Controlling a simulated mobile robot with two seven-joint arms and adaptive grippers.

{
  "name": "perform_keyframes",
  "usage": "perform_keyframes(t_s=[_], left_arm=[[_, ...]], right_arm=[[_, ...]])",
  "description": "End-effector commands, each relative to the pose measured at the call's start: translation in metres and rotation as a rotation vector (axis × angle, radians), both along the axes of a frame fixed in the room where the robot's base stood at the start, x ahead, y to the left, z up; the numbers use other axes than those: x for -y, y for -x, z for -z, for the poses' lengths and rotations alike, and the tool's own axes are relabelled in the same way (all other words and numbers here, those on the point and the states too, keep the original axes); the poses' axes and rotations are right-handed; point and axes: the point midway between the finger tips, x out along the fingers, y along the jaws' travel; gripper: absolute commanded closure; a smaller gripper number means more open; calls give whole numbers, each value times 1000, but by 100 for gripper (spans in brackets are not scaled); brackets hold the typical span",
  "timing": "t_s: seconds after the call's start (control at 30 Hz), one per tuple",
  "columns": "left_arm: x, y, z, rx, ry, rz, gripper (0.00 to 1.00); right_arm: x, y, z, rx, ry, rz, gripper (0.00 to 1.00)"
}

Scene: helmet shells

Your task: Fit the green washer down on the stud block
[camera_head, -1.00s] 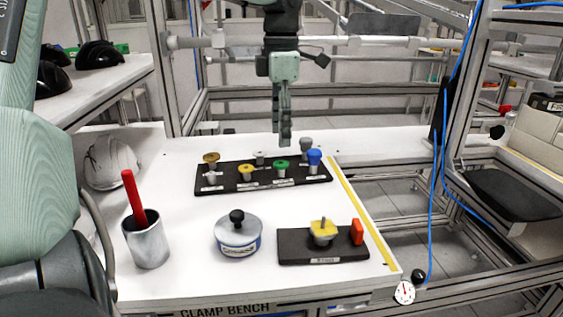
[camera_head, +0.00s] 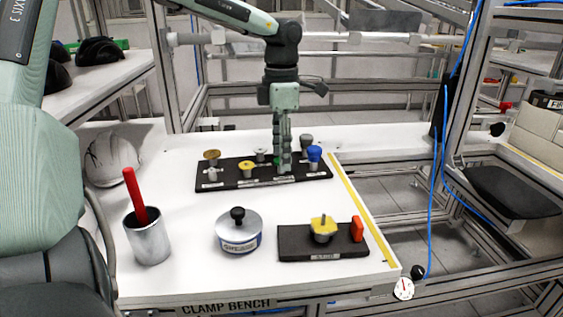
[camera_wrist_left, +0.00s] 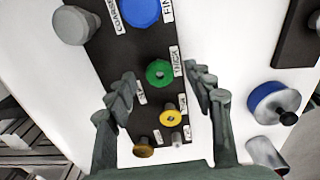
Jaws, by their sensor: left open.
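The green washer (camera_wrist_left: 159,73) sits on a short post of the long black rack (camera_head: 214,185); in the head view only a sliver of it shows behind my fingers. My left gripper (camera_head: 284,165) points straight down over it. In the left wrist view its two open fingers (camera_wrist_left: 163,88) stand apart on either side of the washer, with a gap to each. The stud block (camera_head: 290,249) is a black plate at the front right of the bench. My right gripper is not in view.
The rack also holds a blue knob (camera_head: 315,155), yellow washer (camera_head: 247,167), brown washer (camera_head: 211,156) and grey pieces. A lidded tin (camera_head: 239,236) and a metal cup (camera_head: 149,242) with a red handle stand in front. A white helmet shell (camera_head: 112,160) lies at the left. Bench between rack and block is clear.

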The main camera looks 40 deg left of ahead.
Motion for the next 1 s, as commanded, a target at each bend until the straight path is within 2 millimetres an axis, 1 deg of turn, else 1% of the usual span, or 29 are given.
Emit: perform_keyframes(t_s=[0.23, 0.53, 0.57, 0.83, 1.0], left_arm=[[0, 0, 4, 1, 1, 0, 47], [0, 0, 3, 1, 1, 0, 47], [0, 0, 3, 1, 1, 0, 50], [0, 0, 3, 0, 0, 0, 83], [0, 0, 3, 0, 0, 0, 84]], right_arm=[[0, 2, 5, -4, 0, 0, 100], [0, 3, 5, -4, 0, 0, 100], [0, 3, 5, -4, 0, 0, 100], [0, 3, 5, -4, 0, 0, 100], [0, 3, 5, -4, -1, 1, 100]])
